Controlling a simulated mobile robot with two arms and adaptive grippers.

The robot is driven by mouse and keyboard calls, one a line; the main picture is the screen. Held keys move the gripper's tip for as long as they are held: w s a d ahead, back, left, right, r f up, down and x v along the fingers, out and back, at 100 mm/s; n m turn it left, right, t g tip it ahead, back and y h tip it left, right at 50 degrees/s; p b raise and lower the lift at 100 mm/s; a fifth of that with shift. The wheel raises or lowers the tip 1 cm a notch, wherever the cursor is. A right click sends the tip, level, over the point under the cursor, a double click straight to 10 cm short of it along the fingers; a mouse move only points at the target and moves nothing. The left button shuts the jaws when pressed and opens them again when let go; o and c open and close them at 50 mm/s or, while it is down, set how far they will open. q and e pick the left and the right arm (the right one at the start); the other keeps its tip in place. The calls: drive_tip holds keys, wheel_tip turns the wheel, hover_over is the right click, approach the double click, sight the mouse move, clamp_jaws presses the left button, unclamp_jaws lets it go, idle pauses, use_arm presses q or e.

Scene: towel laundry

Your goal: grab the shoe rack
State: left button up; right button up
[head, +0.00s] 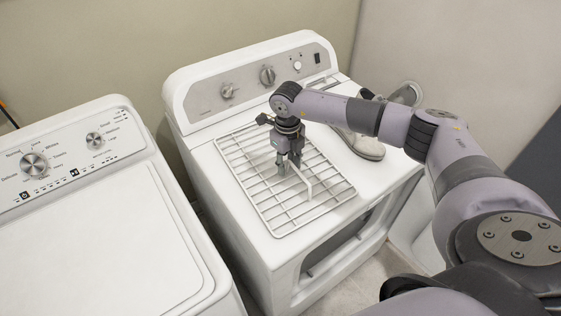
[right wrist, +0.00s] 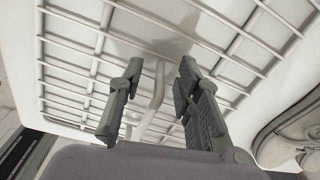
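The white wire shoe rack (head: 262,190) lies flat on top of the dryer. A raised bar stands up from its middle. My right gripper (head: 289,168) points down over the middle of the rack, close to this bar. In the right wrist view, my right gripper (right wrist: 158,78) is open, and the raised bar of the rack (right wrist: 157,92) runs between its two fingers, with a gap on each side. My left gripper is not in view.
The dryer (head: 400,178) has a control panel at the back. A pair of grey-white shoes (head: 362,147) is on its right side, partly hidden behind my right arm. A white washer (head: 110,235) stands to the left, its top clear. Walls are behind.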

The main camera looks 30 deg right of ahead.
drive_tip(key=shift+c, duration=0.4)
clamp_jaws()
drive_tip(key=shift+w+r, duration=0.1)
idle(0.3)
